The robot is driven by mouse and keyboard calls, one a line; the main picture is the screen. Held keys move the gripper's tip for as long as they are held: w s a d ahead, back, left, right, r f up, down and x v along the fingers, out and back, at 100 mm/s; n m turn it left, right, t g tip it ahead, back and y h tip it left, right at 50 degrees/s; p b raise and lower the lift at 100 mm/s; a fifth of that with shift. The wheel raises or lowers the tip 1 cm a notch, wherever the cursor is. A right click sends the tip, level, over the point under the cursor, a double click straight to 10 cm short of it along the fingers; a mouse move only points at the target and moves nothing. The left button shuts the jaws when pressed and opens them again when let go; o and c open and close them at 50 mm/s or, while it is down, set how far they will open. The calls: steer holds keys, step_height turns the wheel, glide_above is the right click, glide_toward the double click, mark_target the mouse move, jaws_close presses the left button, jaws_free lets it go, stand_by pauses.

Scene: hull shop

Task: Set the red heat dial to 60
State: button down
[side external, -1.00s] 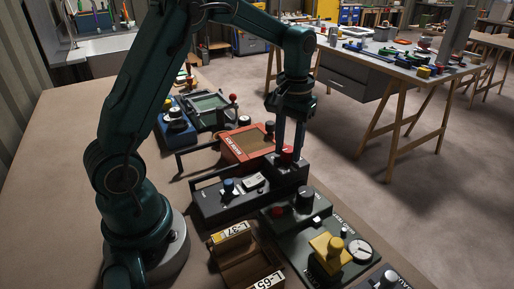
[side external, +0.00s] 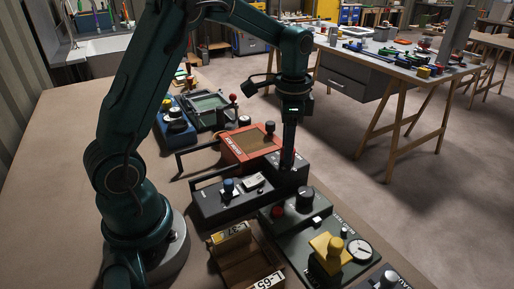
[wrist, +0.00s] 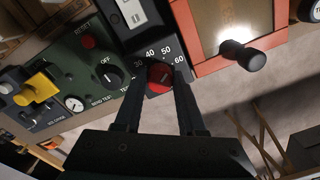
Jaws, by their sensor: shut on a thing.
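The red heat dial (wrist: 160,72) sits at the end of a dark control box (side external: 222,203), beside a printed scale reading 30, 40, 50 and 60. My gripper (wrist: 160,80) is shut on the dial, one finger on each side of it. A pale mark shows on the dial's top, but it is too small to tell exactly which number it points to. In the side view my gripper (side external: 288,166) reaches straight down to the box's far end, and its fingers hide the dial there.
A red-orange box (side external: 243,147) with a black knob (wrist: 243,56) stands close beside the dial. A green panel (side external: 312,238) with a black OFF dial (wrist: 102,74), a red reset button (wrist: 88,41) and a yellow knob (side external: 328,247) lies on the other side.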

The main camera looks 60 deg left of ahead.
steer(key=shift+r+m, duration=0.1)
steer(key=shift+m, duration=2.1)
steer(key=c, duration=0.5)
jaws_free()
steer(key=shift+r, duration=2.55)
